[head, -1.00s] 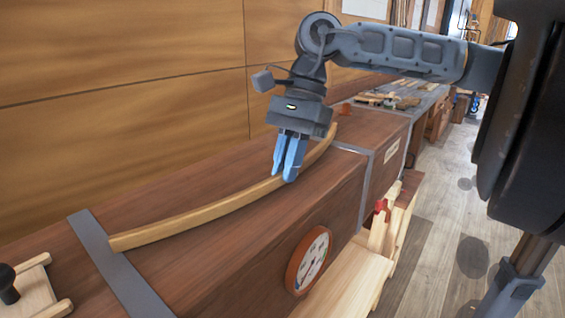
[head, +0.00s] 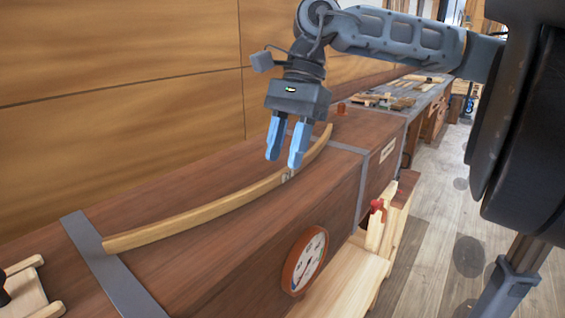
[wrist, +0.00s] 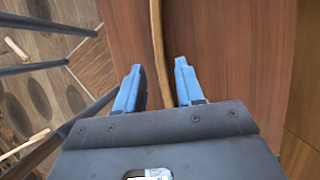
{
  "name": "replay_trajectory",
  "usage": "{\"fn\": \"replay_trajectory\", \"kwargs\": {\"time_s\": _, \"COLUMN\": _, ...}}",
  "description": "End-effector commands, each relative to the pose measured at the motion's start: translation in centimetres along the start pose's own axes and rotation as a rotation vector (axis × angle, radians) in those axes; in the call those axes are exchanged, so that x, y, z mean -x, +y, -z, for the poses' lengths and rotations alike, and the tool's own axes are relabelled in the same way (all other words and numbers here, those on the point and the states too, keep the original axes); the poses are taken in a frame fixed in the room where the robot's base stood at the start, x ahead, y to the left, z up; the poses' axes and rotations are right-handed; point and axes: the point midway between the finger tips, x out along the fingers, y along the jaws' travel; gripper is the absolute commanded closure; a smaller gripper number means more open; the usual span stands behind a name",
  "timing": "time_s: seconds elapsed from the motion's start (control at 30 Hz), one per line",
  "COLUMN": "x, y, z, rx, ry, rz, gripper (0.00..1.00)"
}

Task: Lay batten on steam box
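The batten (head: 215,208) is a long, curved strip of pale wood. It lies along the top of the steam box (head: 200,260), a long dark reddish-brown wooden box with grey metal straps. My gripper (head: 285,164) is open and empty, just above the batten near its far part. In the wrist view the batten (wrist: 159,50) runs between the two spread blue fingers of my gripper (wrist: 156,75), touching neither as far as I can tell. A small pale mark shows on the batten by the fingertips.
A round dial (head: 305,260) is on the box's front side. A wooden piece with a dark knob (head: 22,290) sits at the near left end. Pale wooden supports (head: 345,275) stand in front. A wood-panelled wall (head: 120,100) rises behind.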

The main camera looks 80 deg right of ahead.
Motion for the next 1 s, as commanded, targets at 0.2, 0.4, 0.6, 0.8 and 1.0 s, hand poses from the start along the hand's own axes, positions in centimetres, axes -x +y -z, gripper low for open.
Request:
{"fn": "replay_trajectory", "kwargs": {"time_s": 0.2, "x": 4.6, "y": -0.1, "z": 0.1, "rx": -0.001, "ry": 0.002, "rz": 0.002, "gripper": 0.63}}
{"fn": "replay_trajectory", "kwargs": {"time_s": 0.4, "x": 7.9, "y": -0.1, "z": 0.1, "rx": 0.0, "ry": 0.001, "rz": 0.002, "gripper": 0.63}}
{"fn": "replay_trajectory", "kwargs": {"time_s": 0.6, "x": 9.3, "y": 0.0, "z": 0.0, "rx": 0.001, "ry": 0.001, "rz": 0.001, "gripper": 0.63}}
{"fn": "replay_trajectory", "kwargs": {"time_s": 0.8, "x": 9.4, "y": 0.0, "z": 0.0, "rx": 0.001, "ry": 0.001, "rz": 0.0, "gripper": 0.63}}
{"fn": "replay_trajectory", "kwargs": {"time_s": 1.0, "x": 9.4, "y": 0.0, "z": 0.0, "rx": 0.001, "ry": 0.0, "rz": 0.0, "gripper": 0.63}}
